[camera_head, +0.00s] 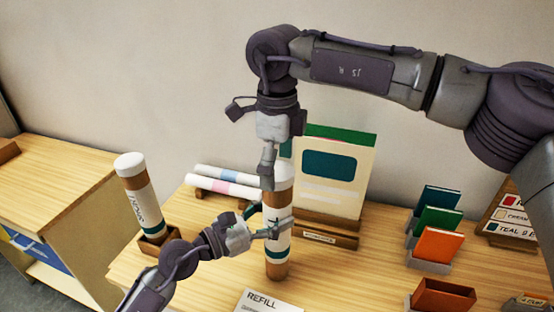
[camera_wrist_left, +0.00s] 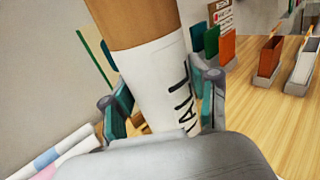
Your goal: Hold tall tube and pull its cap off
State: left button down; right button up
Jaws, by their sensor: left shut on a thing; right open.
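The tall tube (camera_head: 277,258) is brown with a white label and stands upright on the table. Its white cap (camera_head: 284,173) is on the top end. My left gripper (camera_head: 272,226) is shut around the middle of the tube, at the label. The left wrist view shows the tube's label (camera_wrist_left: 160,75), with letters ending in "ALL", between the fingers of the left gripper (camera_wrist_left: 165,100). My right gripper (camera_head: 276,162) points down from above at the cap, open, with its fingers by the cap; I cannot tell whether they touch it. One right finger partly hides the cap.
A shorter-looking tube (camera_head: 140,190) stands in a wooden holder at left. White rolls (camera_head: 222,185) lie behind. A cream-and-green panel (camera_head: 338,180) stands close behind the tall tube. Coloured cards (camera_head: 438,220) in holders are at right. A REFILL card (camera_head: 265,303) lies in front.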

aim_at(277, 170)
jog(key=c, duration=1.4)
pick_arm(q)
jog(key=shift+f, duration=0.1)
pick_arm(e)
jog(key=shift+r, duration=0.2)
jog(key=shift+r, duration=0.9)
jog(key=shift+r, duration=2.05)
pick_arm(q)
jog(key=shift+c, duration=1.1)
grip_release()
